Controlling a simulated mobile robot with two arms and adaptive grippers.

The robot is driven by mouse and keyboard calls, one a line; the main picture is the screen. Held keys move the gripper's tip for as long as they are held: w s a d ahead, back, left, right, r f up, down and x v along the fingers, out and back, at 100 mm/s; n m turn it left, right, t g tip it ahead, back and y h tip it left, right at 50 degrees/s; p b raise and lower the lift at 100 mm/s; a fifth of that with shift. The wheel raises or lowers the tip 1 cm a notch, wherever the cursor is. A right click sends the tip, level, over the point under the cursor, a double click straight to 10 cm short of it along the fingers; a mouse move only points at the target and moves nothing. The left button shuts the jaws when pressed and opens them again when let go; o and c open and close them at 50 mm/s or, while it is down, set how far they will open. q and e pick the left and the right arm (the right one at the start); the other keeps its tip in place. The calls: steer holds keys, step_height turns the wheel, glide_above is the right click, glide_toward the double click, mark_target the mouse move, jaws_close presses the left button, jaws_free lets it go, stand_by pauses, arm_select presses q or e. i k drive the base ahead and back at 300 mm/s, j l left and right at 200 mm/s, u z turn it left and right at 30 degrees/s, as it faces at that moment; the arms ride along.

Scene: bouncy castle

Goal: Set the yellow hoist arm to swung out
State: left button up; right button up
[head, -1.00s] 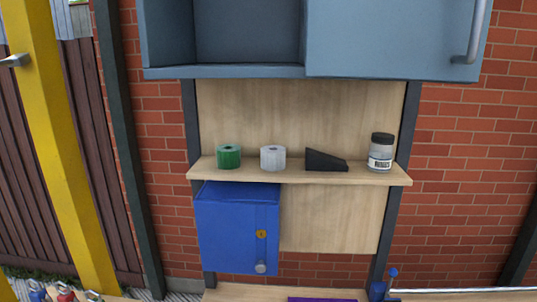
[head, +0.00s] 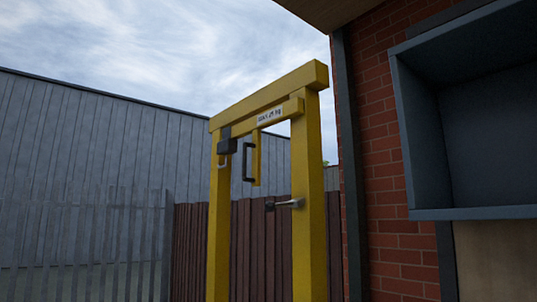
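The yellow hoist arm (head: 292,109) is a bar just under the top beam of a yellow frame (head: 309,200) in the head view. It appears to run roughly parallel to the beam, from the right post toward the left post. It carries a white label plate (head: 270,116). A dark block (head: 227,141) with a small hook (head: 223,162) is at its left end. A short yellow upright (head: 256,160) hangs from it, with a black D-shaped handle (head: 247,162) beside it. Neither of my grippers is in view.
A grey lever handle (head: 288,203) sticks out from the right post. A brick wall (head: 381,170) with an open blue-grey cabinet (head: 470,214) stands to the right. A brown fence (head: 270,250), a metal fence (head: 85,255) and a grey shed wall (head: 60,150) lie behind and to the left.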

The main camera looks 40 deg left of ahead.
mark_target(292, 109)
steer(key=u, duration=1.55)
steer(key=i+j, duration=0.15)
steer(key=j, duration=0.2)
steer(key=i+j, duration=0.1)
steer(key=j, duration=0.3)
